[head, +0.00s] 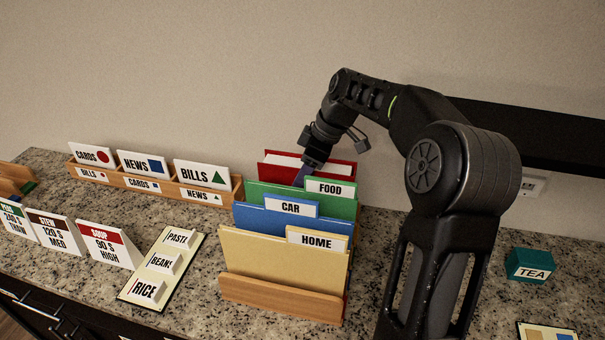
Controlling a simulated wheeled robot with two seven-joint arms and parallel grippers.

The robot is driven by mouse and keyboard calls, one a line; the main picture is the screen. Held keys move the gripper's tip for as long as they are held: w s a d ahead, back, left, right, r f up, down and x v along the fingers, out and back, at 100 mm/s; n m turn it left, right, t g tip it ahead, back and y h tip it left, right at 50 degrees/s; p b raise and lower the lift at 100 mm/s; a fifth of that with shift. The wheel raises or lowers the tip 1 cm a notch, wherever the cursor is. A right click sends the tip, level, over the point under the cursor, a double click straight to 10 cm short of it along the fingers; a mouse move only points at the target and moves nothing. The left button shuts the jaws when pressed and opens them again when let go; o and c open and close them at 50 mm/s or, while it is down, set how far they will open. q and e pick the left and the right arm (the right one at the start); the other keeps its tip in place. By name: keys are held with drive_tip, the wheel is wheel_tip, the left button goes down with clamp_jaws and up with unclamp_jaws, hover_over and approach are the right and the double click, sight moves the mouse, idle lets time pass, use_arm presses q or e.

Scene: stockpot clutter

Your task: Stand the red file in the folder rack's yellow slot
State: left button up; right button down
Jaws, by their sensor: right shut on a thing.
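The wooden folder rack (280,298) stands on the counter at the middle. It holds a yellow panel labelled HOME (270,258) at the front, then a blue one labelled CAR (270,222), then a green one labelled FOOD (275,193). The red file (340,173) is upright behind the green panel, its pale top edge showing and its lower part hidden. My right gripper (302,176) points down at the red file and is shut on it; the fingertips are partly hidden by the green panel. My left gripper is out of view.
A wooden box (145,183) with CARDS, NEWS and BILLS cards stands at the back left. Standing cards (105,243) and a label board (135,285) lie left of the rack. A teal TEA box (528,265) is at right. My right arm spans the right side.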

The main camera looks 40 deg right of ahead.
sight(296, 161)
drive_tip(key=c, duration=0.8)
unclamp_jaws()
drive_tip(key=shift+r, duration=0.1)
drive_tip(key=shift+o, duration=1.2)
drive_tip(key=shift+r+p, duration=2.45)
drive_tip(key=shift+r, duration=1)
